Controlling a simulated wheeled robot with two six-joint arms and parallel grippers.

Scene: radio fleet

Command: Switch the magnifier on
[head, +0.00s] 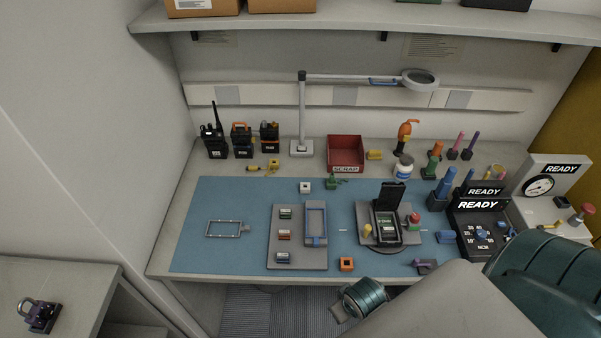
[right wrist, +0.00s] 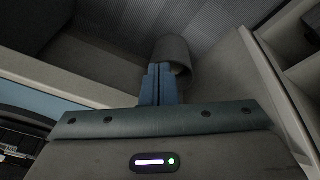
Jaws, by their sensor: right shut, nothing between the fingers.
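The magnifier (head: 420,79) is a round lens head on a white jointed arm (head: 345,78), held up by a post (head: 302,110) with a small base (head: 302,148) at the back of the bench. The lens looks grey, with no clear glow. My right arm reaches into the lower right of the head view, low at the bench's front edge and far from the magnifier. My left gripper is not in view.
A red scrap box (head: 345,152) and several radios (head: 242,140) stand along the back. The blue mat (head: 205,195) holds a grey tray (head: 298,262) and a tester (head: 388,225). Instruments (head: 482,220) crowd the right side. A shelf (head: 350,15) runs above the magnifier.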

